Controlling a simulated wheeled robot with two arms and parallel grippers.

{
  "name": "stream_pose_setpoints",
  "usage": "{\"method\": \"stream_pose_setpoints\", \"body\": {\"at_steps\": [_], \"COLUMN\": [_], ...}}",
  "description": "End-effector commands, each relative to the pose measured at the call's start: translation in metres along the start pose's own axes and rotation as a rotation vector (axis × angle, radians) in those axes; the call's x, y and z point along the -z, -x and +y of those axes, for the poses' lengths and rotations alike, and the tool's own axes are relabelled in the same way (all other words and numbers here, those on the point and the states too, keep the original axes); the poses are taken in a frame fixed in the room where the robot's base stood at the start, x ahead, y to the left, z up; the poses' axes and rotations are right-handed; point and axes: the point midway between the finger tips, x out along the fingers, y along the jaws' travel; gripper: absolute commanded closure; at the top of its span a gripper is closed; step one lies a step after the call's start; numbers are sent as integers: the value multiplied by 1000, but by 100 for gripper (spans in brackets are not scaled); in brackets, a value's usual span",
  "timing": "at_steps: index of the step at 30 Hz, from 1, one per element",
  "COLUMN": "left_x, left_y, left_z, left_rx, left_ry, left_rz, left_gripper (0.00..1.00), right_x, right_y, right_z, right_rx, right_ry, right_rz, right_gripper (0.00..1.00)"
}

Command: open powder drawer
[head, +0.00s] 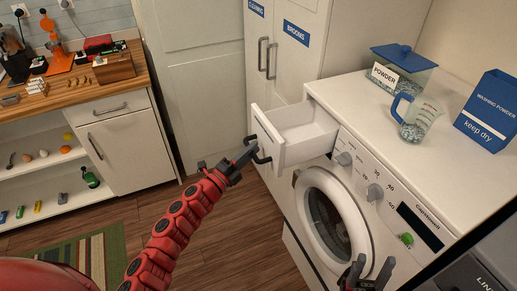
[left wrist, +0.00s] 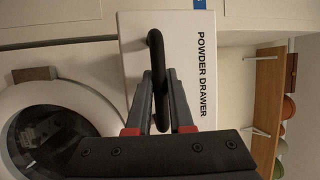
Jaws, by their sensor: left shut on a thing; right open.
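The white powder drawer (head: 303,139) of the washing machine (head: 380,200) is pulled out, and its empty-looking inside shows. Its front, with the label "POWDER DRAWER", shows in the left wrist view (left wrist: 185,60). The dark handle (left wrist: 157,75) sits between the fingers of my left gripper (left wrist: 160,100), which is shut on it. In the head view my left gripper (head: 244,156) reaches the drawer front from the left. My right gripper (head: 369,272) is open and empty in front of the machine, low in the picture.
On the machine top stand a powder box (head: 400,68) with a blue lid, a measuring jug (head: 418,122) and a blue washing powder carton (head: 490,110). The round door (head: 333,215) is closed below the drawer. A wooden workbench (head: 75,90) stands at the left. Floor between is clear.

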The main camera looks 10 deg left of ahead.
Motion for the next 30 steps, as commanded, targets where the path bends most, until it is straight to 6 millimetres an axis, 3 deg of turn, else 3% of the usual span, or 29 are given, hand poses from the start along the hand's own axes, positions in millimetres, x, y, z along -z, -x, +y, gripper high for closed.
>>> {"method": "stream_pose_setpoints", "body": {"at_steps": [8, 9, 14, 23, 26, 30], "left_x": [-1, -1, 0, -1, -2, 0], "left_y": [1, 1, 0, 2, 9, 35], "left_z": [1, 1, 1, 1, 2, 4], "left_rx": [-2, -2, -1, -1, -1, -2], "left_ry": [0, 0, -1, -1, -2, -1], "left_rz": [-2, -2, -1, -1, -2, -1], "left_gripper": [100, 77, 50, 50, 50, 50], "right_x": [0, 0, 0, 0, -1, -2], "right_y": [0, 0, 0, 1, 4, 12], "right_z": [0, 0, 0, 0, 0, -1], "right_rx": [0, 0, 0, 0, 0, 0], "right_ry": [0, 0, 0, 0, 0, 0], "right_rz": [0, 0, 0, 0, 0, 0], "right_gripper": [50, 50, 50, 50, 50, 50]}}
